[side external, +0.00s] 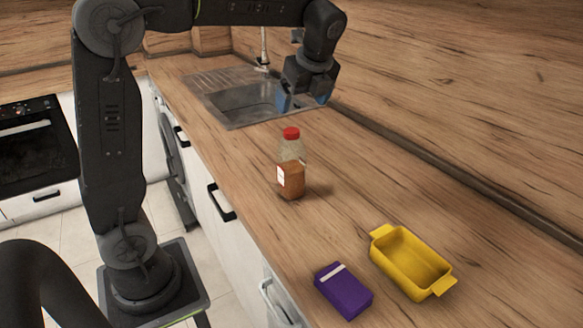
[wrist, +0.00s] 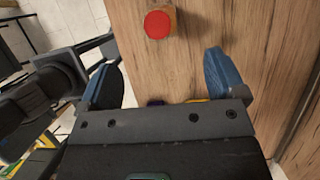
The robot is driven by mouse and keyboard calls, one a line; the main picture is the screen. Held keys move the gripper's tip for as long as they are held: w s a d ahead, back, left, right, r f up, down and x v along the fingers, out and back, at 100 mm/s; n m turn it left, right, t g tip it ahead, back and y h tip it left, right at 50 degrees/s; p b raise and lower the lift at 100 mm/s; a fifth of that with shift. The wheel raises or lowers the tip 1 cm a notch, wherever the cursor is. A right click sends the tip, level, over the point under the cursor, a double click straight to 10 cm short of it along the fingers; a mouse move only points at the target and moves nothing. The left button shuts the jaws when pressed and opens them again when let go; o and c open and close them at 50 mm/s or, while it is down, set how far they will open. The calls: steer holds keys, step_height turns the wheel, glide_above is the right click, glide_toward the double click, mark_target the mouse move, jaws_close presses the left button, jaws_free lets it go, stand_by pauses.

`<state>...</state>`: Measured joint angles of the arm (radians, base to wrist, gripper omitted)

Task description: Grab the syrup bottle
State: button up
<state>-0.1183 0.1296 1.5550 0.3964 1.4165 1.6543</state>
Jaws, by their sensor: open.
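The syrup bottle (side external: 291,152) stands upright on the wooden counter in the side view. It has a red cap, a clear upper part, and a squarish amber lower part with a white label. In the wrist view its red cap (wrist: 158,24) shows from above at the top, beyond the fingertips; most of its body is hidden under the cap. My gripper (side external: 304,97) is open and empty, raised over the counter near the sink, behind and above the bottle in the side view. Its two blue fingers (wrist: 163,58) are wide apart in the wrist view, and neither touches the bottle.
A purple box (side external: 343,291) with a white stripe and a yellow dish (side external: 412,262) with handles sit at the near end of the counter (side external: 340,215). A sink (side external: 232,97) with a tap is at the far end. The counter around the bottle is clear.

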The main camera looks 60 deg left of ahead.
mark_target(292, 130)
steer(key=x, duration=1.2)
steer(key=shift+s+f, duration=0.15)
steer(key=shift+s, duration=0.05)
jaws_close()
stand_by(0.5)
